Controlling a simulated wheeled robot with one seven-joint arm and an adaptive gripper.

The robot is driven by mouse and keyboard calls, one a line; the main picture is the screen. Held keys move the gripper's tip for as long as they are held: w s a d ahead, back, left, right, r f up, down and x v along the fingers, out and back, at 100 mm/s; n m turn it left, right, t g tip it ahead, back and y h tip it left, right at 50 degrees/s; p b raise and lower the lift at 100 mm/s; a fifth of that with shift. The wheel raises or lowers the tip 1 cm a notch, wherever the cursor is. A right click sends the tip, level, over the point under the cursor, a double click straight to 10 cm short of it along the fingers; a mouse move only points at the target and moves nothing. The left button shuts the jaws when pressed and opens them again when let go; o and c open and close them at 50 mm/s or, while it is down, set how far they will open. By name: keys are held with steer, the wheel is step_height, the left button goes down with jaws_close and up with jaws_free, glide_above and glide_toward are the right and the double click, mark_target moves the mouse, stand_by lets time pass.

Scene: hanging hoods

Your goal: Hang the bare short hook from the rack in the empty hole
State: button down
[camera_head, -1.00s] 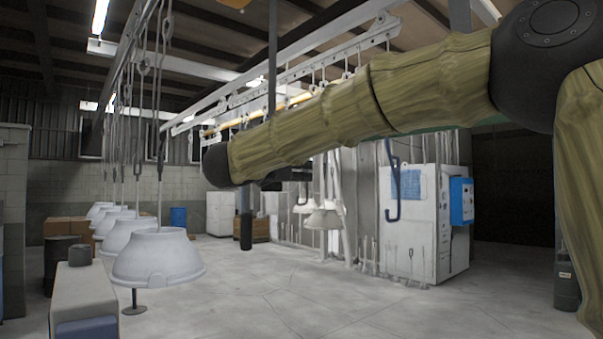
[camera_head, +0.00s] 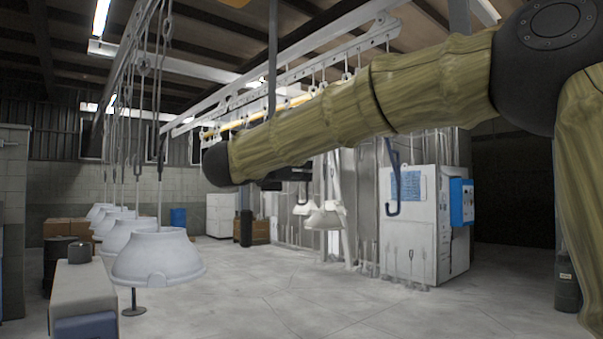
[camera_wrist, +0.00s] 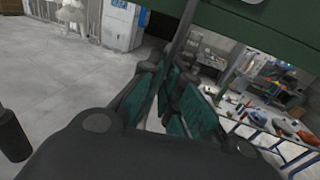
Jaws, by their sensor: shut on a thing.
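My gripper (camera_wrist: 170,88) shows in the wrist view with teal finger pads closed around a slim grey rod (camera_wrist: 186,28). The rod rises between the fingers to the top of the frame; its ends are hidden, so I cannot tell its full shape. In the head view my arm hides most of the gripper; only dark parts show below the forearm. The rack is a pale overhead rail with holes (camera_head: 352,45), with several small hooks below it, partly behind my arm. I cannot tell which hole is empty. A dark blue J-shaped hook (camera_head: 395,185) hangs bare right of centre.
More hoods (camera_head: 325,217) hang behind my arm. A white cabinet (camera_head: 410,240) with a blue box (camera_head: 461,202) stands at right. The middle floor is clear.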

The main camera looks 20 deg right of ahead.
steer(key=shift+f+b, duration=0.45)
steer(key=shift+b, duration=0.25)
stand_by(0.4)
steer(key=c, duration=1.5)
jaws_free()
steer(key=shift+c, duration=0.2)
